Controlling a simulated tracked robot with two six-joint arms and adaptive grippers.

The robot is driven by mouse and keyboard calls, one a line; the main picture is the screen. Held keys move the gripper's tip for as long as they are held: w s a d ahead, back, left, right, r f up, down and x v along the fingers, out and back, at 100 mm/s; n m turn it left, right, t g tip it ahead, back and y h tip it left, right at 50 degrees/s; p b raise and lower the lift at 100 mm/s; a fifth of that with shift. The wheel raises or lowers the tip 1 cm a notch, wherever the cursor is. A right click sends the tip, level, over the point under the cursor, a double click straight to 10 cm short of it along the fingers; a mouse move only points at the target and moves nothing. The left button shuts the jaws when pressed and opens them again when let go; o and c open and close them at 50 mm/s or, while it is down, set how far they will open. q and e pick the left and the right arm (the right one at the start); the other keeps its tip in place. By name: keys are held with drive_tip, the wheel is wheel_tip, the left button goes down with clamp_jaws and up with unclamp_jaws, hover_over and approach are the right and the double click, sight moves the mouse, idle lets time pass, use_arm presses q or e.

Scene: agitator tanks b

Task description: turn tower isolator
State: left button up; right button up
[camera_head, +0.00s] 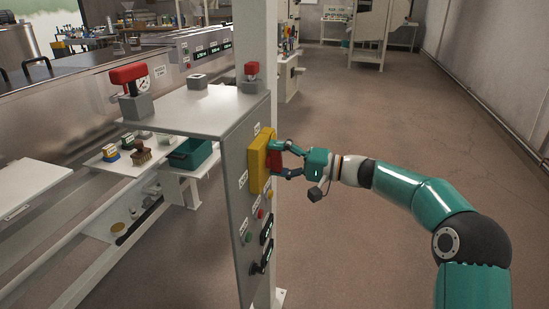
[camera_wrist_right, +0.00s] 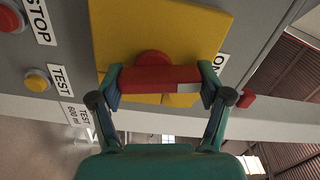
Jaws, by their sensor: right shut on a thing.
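The tower isolator is a yellow plate (camera_head: 258,161) with a red handle (camera_head: 275,160) on the side of the grey control panel (camera_head: 232,170). The yellow plate (camera_wrist_right: 190,30) and red handle (camera_wrist_right: 155,80) also show in the right wrist view, where the handle lies level across the picture. My right gripper (camera_head: 282,160) is shut on the red handle, with one finger at each end of it. A label partly reading "ON" (camera_wrist_right: 220,62) is beside the plate. My left gripper is not in view.
A white post (camera_head: 270,60) stands right behind the panel. A red valve handle (camera_head: 128,73) rises at the left. The floor (camera_head: 400,120) at right is clear.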

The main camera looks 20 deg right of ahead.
drive_tip(key=shift+w+d+r+m+p, duration=0.1)
drive_tip(key=shift+d+m+p, duration=0.1)
drive_tip(key=shift+m, duration=0.45)
drive_tip(key=shift+w+d+m+p, duration=0.1)
drive_tip(key=shift+d+m+p, duration=0.1)
drive_tip(key=shift+m, duration=0.45)
drive_tip(key=o, duration=1.1)
drive_tip(key=shift+a+f, duration=0.15)
drive_tip(key=shift+f, duration=0.05)
drive_tip(key=v, duration=1.2)
drive_tip(key=shift+f, duration=0.1)
